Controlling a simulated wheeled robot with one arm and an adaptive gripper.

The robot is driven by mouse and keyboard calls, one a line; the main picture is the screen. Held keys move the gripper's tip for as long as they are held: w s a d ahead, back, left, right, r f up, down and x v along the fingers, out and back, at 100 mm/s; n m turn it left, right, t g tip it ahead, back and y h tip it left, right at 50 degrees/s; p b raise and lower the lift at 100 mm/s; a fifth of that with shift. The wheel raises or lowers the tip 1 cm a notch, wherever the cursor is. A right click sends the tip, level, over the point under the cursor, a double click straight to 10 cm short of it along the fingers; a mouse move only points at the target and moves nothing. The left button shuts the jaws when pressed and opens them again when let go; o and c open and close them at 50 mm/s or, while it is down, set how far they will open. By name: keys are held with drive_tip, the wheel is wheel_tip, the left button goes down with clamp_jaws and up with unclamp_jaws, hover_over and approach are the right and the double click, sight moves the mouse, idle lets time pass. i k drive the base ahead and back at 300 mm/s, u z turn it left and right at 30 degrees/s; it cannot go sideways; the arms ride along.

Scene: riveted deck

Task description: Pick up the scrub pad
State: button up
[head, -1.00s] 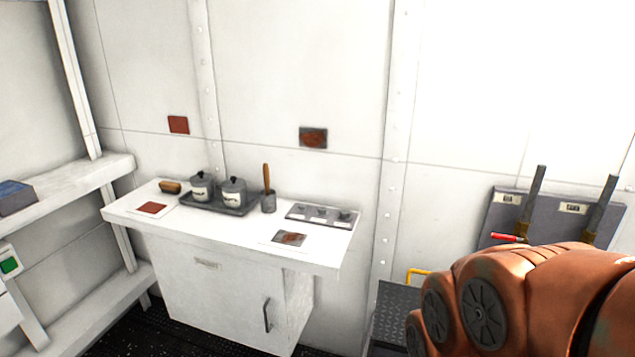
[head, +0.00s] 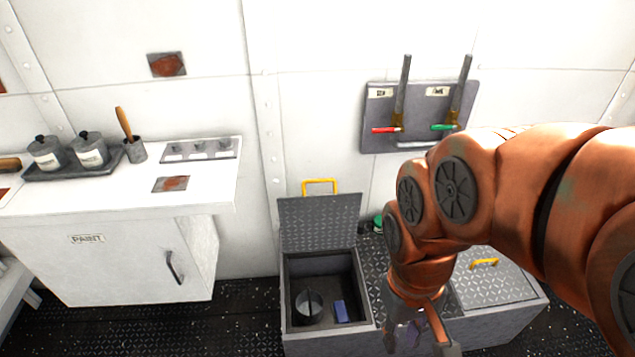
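A small blue block (head: 341,311), which looks like the scrub pad, lies on the floor of an open deck locker (head: 287,300). It sits just right of a grey metal pot (head: 308,307) in the same locker. My gripper (head: 418,343) hangs at the bottom of the view, to the right of the open locker and apart from the block. Its fingers are spread, with nothing clearly held between them. The fingertips are partly cut by the frame edge.
The locker's raised lid (head: 319,222) with a yellow handle stands upright behind the opening. A closed locker lid (head: 497,280) is to the right, behind my arm. The white paint cabinet (head: 110,262) with canisters stands left. A lever panel (head: 370,140) is on the wall.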

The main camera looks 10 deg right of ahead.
sight(340, 314)
drive_tip(key=z, duration=0.2)
drive_tip(key=k, duration=1.3)
drive_tip(key=z, duration=0.75)
